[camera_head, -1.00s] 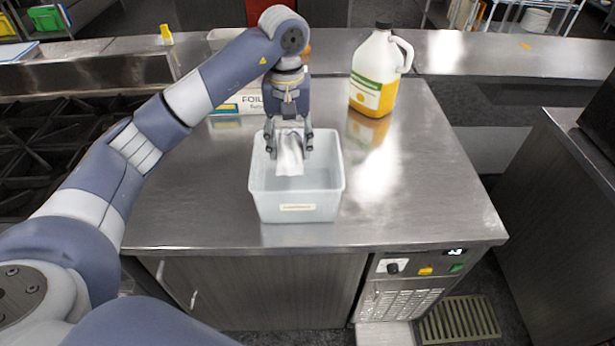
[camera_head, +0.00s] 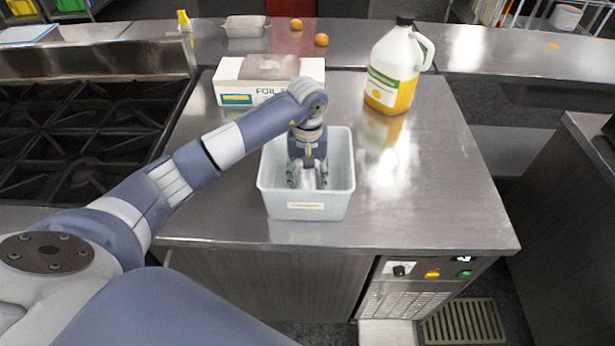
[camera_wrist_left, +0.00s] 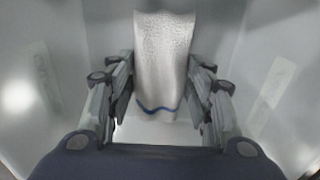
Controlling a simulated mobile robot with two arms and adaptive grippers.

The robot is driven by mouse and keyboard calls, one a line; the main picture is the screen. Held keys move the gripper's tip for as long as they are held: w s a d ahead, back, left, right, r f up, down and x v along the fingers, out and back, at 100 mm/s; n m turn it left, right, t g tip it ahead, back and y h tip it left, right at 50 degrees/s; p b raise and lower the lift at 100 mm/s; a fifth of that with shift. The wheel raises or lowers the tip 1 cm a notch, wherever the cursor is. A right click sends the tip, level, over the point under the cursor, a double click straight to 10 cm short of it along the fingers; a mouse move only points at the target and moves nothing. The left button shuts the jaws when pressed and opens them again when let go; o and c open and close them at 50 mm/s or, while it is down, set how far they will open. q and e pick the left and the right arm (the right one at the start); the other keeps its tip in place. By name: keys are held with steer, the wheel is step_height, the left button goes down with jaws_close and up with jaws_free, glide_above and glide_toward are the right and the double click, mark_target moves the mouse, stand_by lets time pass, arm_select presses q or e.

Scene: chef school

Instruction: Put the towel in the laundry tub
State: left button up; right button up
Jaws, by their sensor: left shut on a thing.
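The laundry tub (camera_head: 306,206) is a pale, open-topped box with a small label on its front, standing on the steel counter. My left gripper (camera_head: 307,180) is down inside the tub, between its walls. It is shut on the white towel (camera_wrist_left: 163,60), which has a blue stripe near its lower edge in the wrist view. In the head view only a small white part of the towel (camera_head: 308,182) shows between the fingers. The tub's pale walls surround the gripper in the wrist view. My right gripper is not in view.
A foil box (camera_head: 232,95) stands behind the tub. A jug with yellow liquid (camera_head: 385,90) stands at the back right. Oranges (camera_head: 321,40) and a clear tray (camera_head: 245,27) sit on the far ledge. A stove (camera_head: 75,130) is at left. The counter's right front is clear.

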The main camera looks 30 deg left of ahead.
arm_select(q)
steer(key=shift+f, duration=0.95)
steer(key=o, duration=0.8)
steer(key=shift+c, duration=0.2)
steer(key=shift+o, duration=1.4)
